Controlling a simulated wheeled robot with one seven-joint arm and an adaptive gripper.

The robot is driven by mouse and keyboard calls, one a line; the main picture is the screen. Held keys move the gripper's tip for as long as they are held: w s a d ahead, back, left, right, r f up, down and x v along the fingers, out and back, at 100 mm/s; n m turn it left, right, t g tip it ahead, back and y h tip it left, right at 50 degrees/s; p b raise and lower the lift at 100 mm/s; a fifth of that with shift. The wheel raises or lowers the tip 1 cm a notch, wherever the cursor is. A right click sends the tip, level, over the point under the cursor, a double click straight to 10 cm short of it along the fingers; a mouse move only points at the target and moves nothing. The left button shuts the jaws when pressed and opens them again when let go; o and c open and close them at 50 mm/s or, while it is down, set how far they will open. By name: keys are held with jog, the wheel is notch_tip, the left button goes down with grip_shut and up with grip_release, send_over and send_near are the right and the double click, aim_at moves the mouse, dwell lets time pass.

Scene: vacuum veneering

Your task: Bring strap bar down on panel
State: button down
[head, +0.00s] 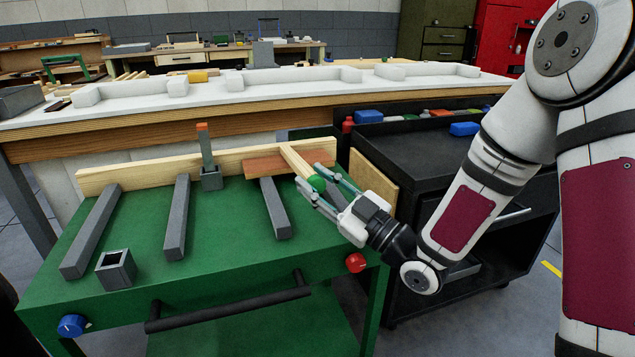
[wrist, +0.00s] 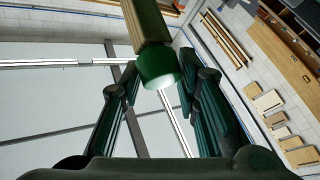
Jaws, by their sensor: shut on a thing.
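The strap bar (head: 298,162) is a pale wooden bar with a green end. My gripper (head: 322,190) is shut on it at the green end, at the right of the green bench. In the wrist view the strap bar (wrist: 149,25) comes down between the two dark fingers, with its green end (wrist: 158,66) between them. The reddish-brown panel (head: 262,167) lies at the back of the bench, over a grey rail. The bar passes across the panel's right part in the head view and hides some of it; I cannot tell whether they touch.
A long wooden rail (head: 130,178) runs along the bench's back. Grey bars (head: 176,220) lie on the green bench top (head: 225,250). An upright orange-tipped piece (head: 205,148) stands in a grey socket; an empty socket (head: 116,270) is front left. A black cart (head: 425,150) stands right.

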jog(key=c, duration=1.2)
grip_release()
jog(key=shift+w, duration=0.1)
jog(key=shift+c, duration=0.2)
jog(key=v, duration=1.2)
jog(key=shift+c, duration=0.6)
